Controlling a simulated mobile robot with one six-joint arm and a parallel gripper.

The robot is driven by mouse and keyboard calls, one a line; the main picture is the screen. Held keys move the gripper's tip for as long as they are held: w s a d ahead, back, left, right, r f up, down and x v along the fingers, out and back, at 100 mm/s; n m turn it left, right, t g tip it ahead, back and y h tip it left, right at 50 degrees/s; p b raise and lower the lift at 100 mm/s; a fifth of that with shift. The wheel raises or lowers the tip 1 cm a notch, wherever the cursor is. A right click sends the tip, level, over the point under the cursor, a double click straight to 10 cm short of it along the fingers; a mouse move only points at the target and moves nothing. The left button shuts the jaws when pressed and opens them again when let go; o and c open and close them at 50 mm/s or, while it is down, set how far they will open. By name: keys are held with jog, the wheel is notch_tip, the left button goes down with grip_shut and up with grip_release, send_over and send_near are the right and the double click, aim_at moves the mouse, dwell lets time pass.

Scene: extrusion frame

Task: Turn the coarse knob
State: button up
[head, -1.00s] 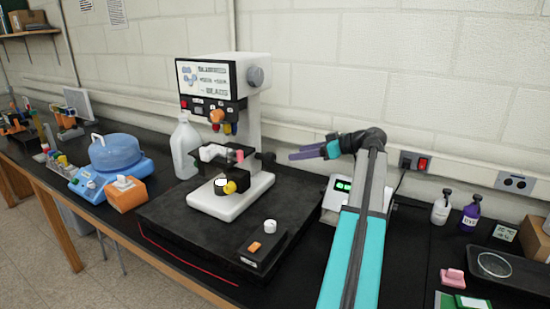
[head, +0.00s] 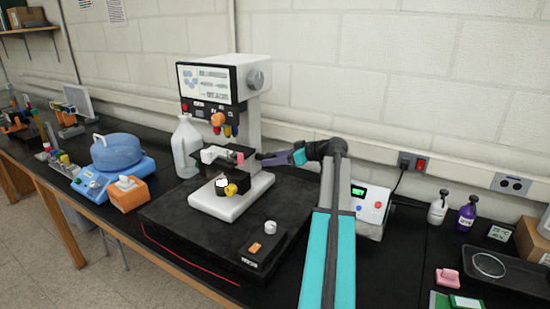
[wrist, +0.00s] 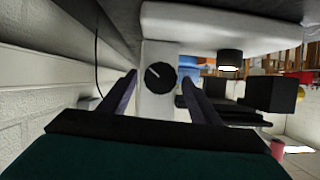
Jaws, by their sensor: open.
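The microscope (head: 236,196), white with a black stage and a boxy display head, stands on a black slab. Its coarse knob (wrist: 160,77) is round and black with a white pointer line, on a white column in the wrist view. My gripper (wrist: 160,80) is open, one finger on each side of the knob. Both fingers look apart from it, but I cannot tell how deep they reach. In the head view my gripper (head: 268,161) is at the right side of the microscope, level with the stage, and mostly covers the knob.
A box with a green display (head: 369,208) stands right of the slab, near my arm. A small control box with a white dial (head: 270,227) is at the slab's front. A white jug (head: 186,145) stands behind left. The block wall is close behind.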

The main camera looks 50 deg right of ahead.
jog(key=c, duration=1)
jog(key=shift+b, duration=0.3)
jog(key=shift+w+d+f+m+y+b, duration=0.1)
jog(key=shift+d+m+y+b, duration=0.1)
jog(key=shift+m+y+b, duration=0.95)
jog(key=shift+w+d+f+m+y+b, duration=0.1)
jog(key=shift+d+m+y+b, duration=0.15)
jog(key=shift+m+y, duration=0.95)
jog(key=shift+s+m+h, duration=0.1)
jog(key=shift+m+h, duration=0.35)
jog(key=shift+m, duration=0.1)
jog(key=o, duration=1)
jog(key=shift+a, duration=0.1)
